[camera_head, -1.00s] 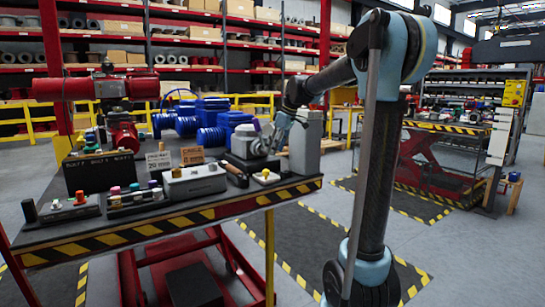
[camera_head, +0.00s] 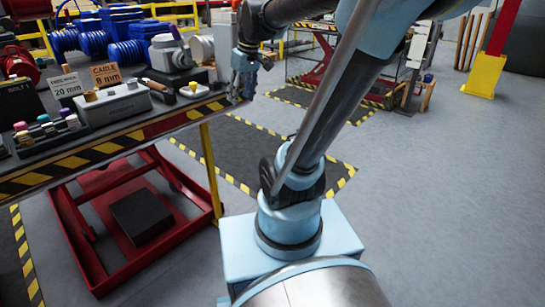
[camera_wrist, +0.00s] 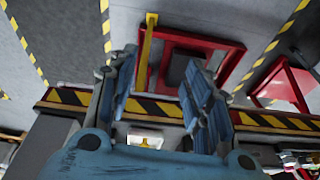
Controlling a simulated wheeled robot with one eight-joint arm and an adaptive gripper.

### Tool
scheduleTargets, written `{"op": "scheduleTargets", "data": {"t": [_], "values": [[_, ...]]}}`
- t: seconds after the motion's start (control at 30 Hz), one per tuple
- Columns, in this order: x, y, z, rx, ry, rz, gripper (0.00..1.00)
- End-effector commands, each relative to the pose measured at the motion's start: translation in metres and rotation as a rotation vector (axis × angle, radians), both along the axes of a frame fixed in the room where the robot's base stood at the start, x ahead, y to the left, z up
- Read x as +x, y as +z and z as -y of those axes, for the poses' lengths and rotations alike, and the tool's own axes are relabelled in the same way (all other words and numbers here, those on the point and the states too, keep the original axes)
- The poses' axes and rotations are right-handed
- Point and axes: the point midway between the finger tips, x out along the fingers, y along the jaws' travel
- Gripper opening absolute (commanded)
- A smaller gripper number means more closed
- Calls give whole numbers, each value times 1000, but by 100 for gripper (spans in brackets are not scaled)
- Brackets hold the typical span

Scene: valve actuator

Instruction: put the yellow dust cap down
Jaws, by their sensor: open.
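A small yellow piece, which looks like the dust cap (camera_head: 193,85), sits on a white square pad (camera_head: 198,92) near the right front corner of the workbench. In the wrist view the white pad (camera_wrist: 145,134) shows low between my fingers, with a small yellow spot on it. My gripper (camera_head: 243,88) is at the right end of the bench, to the right of the pad. In the wrist view my gripper (camera_wrist: 158,82) is open, with nothing between its fingers; the striped bench edge and floor lie beyond them.
The bench (camera_head: 95,150) has a yellow-black striped edge. A grey box (camera_head: 115,103), a dark-handled tool (camera_head: 158,87), cards and a grey housing (camera_head: 170,53) stand near the pad. Blue valve bodies (camera_head: 125,30) are behind. Open floor lies right of the bench.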

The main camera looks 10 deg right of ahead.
Motion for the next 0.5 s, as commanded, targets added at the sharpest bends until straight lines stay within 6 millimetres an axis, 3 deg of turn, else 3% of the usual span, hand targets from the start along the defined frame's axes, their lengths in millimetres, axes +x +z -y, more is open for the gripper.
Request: {"op": "scheduleTargets", "data": {"t": [0.03, 0.2, 0.5], "values": [[-18, -13, 8, -6, -42, -6, 46], [-69, -55, 31, -21, -191, -27, 46], [-144, -131, 60, -44, -431, -52, 46]]}}
